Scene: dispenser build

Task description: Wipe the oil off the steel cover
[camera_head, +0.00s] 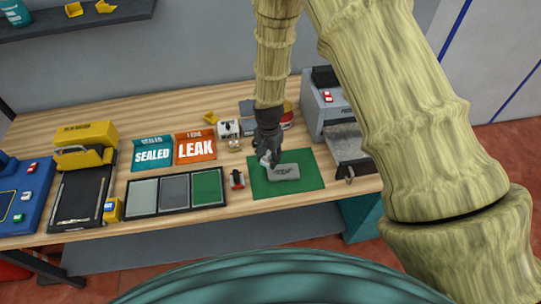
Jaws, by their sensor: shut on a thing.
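The steel cover (287,174) is a small grey plate lying on the green mat (306,184), right of the table's middle. A slightly darker mark shows on its top, but I cannot tell whether it is oil. My gripper (266,154) points down at the cover's upper left edge. It is shut on a small pale cloth-like piece (264,160), mostly hidden by the fingers. I cannot tell whether this piece touches the cover.
A small red and black item (237,179) lies just left of the mat. A grey machine (324,108) stands close on the right. A three-panel tray (176,192), SEALED bin (152,154) and LEAK bin (196,148) are to the left. Several small parts crowd behind my gripper.

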